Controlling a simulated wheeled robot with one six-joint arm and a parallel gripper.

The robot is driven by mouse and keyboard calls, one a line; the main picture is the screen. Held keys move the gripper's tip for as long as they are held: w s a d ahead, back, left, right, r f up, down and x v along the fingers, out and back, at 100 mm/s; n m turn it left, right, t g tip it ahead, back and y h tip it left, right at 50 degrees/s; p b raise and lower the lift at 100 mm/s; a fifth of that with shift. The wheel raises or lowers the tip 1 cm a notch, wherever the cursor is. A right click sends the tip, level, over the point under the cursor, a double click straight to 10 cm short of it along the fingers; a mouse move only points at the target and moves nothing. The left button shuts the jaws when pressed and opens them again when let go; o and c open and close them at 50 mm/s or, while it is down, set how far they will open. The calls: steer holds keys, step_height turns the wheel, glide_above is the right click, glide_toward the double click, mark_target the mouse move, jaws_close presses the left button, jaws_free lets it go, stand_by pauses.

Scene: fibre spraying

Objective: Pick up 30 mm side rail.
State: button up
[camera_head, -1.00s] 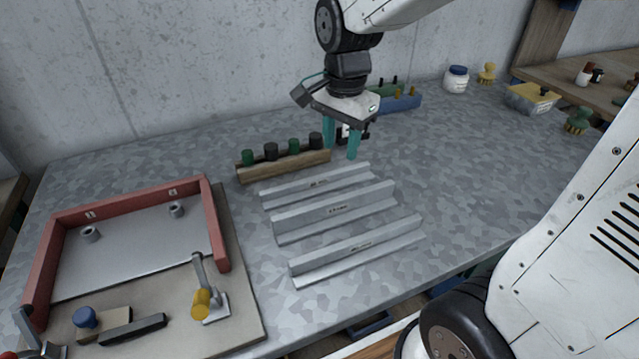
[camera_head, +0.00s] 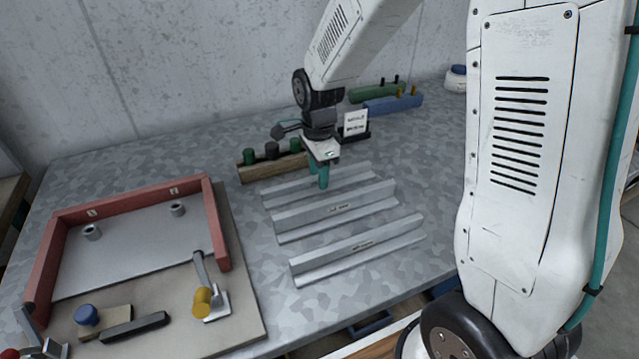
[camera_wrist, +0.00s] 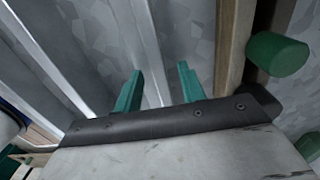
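Three grey angle-section rails lie side by side on the metal table: a far rail (camera_head: 350,176), a middle rail (camera_head: 365,199) and a near rail (camera_head: 390,238). Their small labels are too blurred to read, so I cannot tell which is the 30 mm one. My gripper (camera_head: 318,174) points down at the far rail, its teal fingers covering part of it. In the wrist view the fingers (camera_wrist: 160,84) are apart, with a thin rail edge (camera_wrist: 150,60) running between them. I cannot tell whether they touch it.
A wooden block with dark and green knobs (camera_head: 262,172) stands close behind the far rail. A small sign (camera_head: 355,123) and a blue block (camera_head: 393,104) are farther back. A red-walled fixture (camera_head: 215,225) with a yellow-knobbed clamp (camera_head: 203,302) is at left.

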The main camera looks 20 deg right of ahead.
steer(key=shift+f, duration=0.15)
steer(key=shift+c, duration=0.3)
jaws_close()
